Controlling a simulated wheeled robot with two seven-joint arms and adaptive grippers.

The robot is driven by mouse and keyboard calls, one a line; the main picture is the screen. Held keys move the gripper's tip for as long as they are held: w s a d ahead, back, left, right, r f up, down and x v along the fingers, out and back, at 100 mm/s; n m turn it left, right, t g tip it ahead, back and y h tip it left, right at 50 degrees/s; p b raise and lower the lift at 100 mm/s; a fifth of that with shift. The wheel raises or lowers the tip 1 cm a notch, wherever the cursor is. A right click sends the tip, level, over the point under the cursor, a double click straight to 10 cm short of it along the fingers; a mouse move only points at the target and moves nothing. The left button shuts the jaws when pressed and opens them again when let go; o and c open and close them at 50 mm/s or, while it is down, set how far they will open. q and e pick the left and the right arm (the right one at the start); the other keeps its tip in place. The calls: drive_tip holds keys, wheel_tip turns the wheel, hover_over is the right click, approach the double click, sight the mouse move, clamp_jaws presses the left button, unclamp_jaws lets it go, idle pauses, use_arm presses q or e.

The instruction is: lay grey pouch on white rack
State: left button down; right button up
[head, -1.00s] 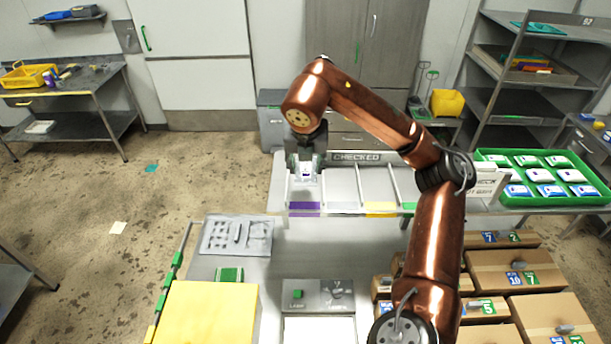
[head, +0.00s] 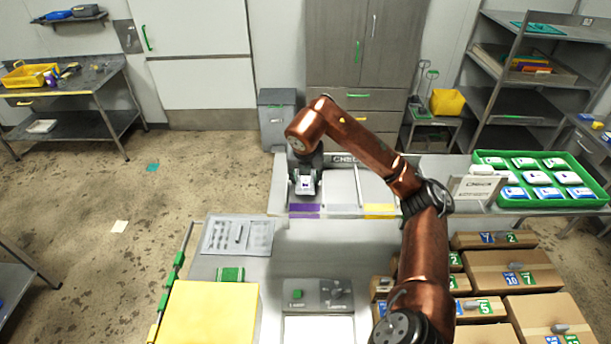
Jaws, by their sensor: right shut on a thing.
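My right gripper (head: 305,172) is at the left end of the bench marked CHECKED, pointing down and shut on a small pale grey pouch (head: 306,186) with a white label and a dark mark. The gripper partly hides the pouch. It is over the lane with the purple front strip (head: 304,209); I cannot tell whether the pouch touches the surface. The lane with the white front strip, the white rack (head: 342,190), is just to the right and looks empty. My left gripper is not in view.
The lane with the yellow strip (head: 379,210) is further right, partly behind my right arm. A sign (head: 475,187) and a green tray (head: 487,170) of several white and blue packs stand on the right. Cardboard boxes (head: 497,265) lie below it.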

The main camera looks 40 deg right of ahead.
drive_tip(key=o, duration=1)
drive_tip(key=shift+f, duration=0.1)
drive_tip(key=b+v, duration=0.1)
drive_tip(key=v, duration=1.1)
drive_tip(key=shift+a, duration=0.1)
